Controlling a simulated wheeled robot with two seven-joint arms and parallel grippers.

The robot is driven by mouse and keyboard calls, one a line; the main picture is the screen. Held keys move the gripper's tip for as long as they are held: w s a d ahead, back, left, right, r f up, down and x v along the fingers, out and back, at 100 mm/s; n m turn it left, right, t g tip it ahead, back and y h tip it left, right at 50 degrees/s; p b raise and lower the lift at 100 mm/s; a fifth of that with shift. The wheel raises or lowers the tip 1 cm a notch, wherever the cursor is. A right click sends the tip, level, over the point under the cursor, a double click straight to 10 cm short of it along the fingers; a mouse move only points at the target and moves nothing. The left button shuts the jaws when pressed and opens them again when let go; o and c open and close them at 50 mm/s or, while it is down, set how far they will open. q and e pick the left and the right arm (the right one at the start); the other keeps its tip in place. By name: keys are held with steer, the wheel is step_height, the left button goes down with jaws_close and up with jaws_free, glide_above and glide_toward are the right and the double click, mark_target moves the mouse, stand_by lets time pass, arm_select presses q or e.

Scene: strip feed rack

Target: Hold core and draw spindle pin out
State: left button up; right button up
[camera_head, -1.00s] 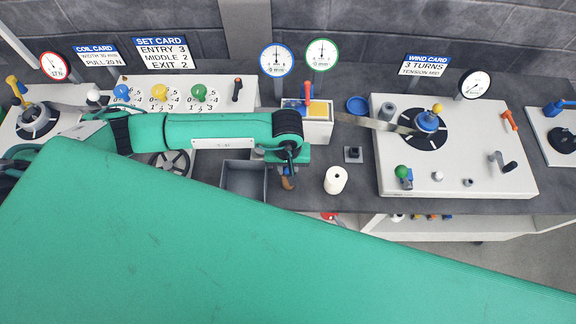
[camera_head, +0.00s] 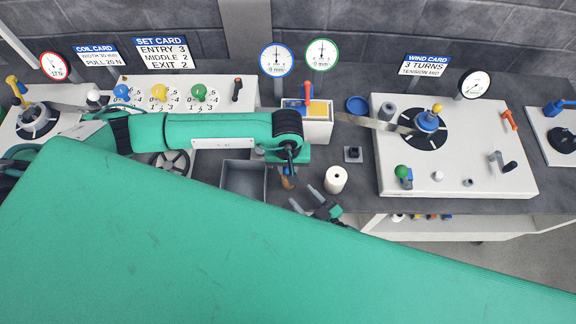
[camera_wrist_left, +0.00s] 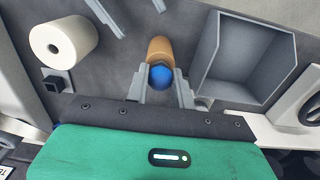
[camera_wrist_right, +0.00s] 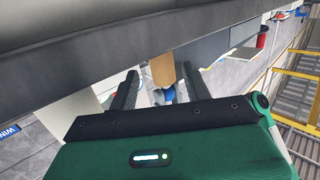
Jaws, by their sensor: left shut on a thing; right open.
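A tan core (camera_head: 287,183) hangs below my left gripper (camera_head: 289,165) at the front edge of the bench. In the left wrist view the core (camera_wrist_left: 160,48) has a blue ball knob (camera_wrist_left: 160,77), seemingly the spindle pin's, at its near end. My right gripper (camera_head: 304,199) is open and empty, just right of and below the core. Its fingers show at the top of the left wrist view. In the right wrist view the core (camera_wrist_right: 162,70) appears between its fingers, apart from them.
A grey open bin (camera_head: 245,180) stands left of the core. A white roll (camera_head: 336,180) and a small black square socket (camera_head: 353,154) stand to the right. The white winding station (camera_head: 455,180) is farther right. My green body covers the front.

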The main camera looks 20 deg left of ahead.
steer(key=shift+x, duration=3.35)
steer(key=shift+c, duration=0.2)
steer(key=c, duration=0.6)
steer(key=shift+o, duration=0.2)
steer(key=o, duration=0.6)
steer(key=c, duration=0.6)
